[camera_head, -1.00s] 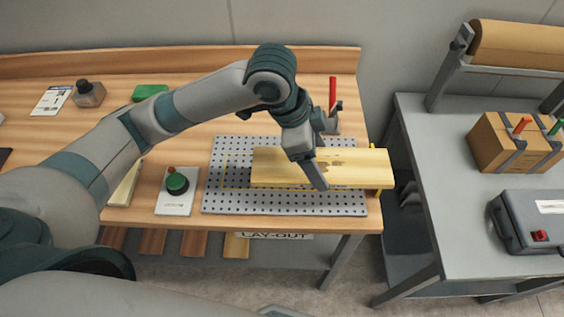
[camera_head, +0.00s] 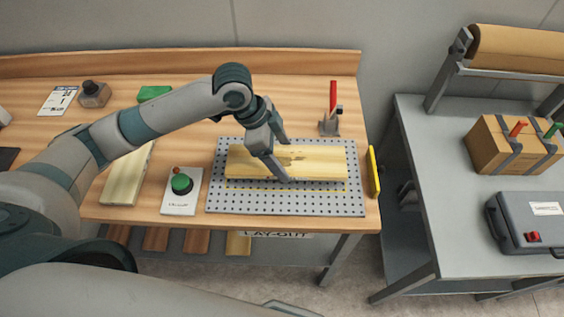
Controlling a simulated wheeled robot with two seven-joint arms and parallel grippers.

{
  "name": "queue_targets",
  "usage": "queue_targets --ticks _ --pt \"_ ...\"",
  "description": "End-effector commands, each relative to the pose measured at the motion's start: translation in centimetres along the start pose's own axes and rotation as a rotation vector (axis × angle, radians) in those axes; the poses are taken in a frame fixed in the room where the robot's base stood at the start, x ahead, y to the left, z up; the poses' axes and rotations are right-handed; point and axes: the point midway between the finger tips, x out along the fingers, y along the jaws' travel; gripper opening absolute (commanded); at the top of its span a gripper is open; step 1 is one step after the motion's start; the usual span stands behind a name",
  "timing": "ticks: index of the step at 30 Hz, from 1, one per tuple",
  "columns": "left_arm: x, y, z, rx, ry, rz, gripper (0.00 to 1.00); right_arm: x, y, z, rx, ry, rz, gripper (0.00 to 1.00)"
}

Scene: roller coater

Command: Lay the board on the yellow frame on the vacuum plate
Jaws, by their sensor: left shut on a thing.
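The board (camera_head: 318,166) is a pale wooden plank with dark marks, lying lengthwise over the perforated grey vacuum plate (camera_head: 290,206). My left gripper (camera_head: 284,161) is shut across the board's width near its middle, one finger at the far edge and one at the near edge. My right gripper is not in view.
A yellow bar (camera_head: 373,172) stands at the table's right edge. A red-handled clamp (camera_head: 331,115) stands behind the plate. A grey table (camera_head: 470,220) stands at right.

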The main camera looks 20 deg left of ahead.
Motion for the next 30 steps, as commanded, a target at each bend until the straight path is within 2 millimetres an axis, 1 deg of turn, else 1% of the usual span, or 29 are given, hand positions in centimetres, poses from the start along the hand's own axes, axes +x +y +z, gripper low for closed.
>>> queue_targets --ticks 4,9,12,25,26,27,28,30 --pt "0.8 0.1 0.3 -0.001 -0.001 0.003 0.45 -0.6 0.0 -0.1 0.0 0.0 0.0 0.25" --pt "2.7 0.1 1.1 -0.002 -0.001 0.003 0.45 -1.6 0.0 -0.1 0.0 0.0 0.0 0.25" --pt "3.4 0.1 1.4 -0.001 0.0 0.001 0.45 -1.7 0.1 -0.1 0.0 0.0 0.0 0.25" --pt "3.9 0.1 1.6 0.0 0.0 0.0 0.45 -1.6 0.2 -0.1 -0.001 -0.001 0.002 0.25" --pt "3.9 0.1 1.6 0.0 0.0 0.001 0.79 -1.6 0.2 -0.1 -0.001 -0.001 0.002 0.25" --pt "3.9 0.1 1.6 0.0 0.0 0.001 0.88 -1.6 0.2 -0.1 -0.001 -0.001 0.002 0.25" --pt "3.9 0.1 1.6 0.0 0.0 0.001 0.93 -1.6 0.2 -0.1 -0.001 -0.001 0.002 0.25" --pt "3.9 0.1 1.6 0.0 -0.001 0.001 0.93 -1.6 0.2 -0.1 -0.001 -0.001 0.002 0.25"
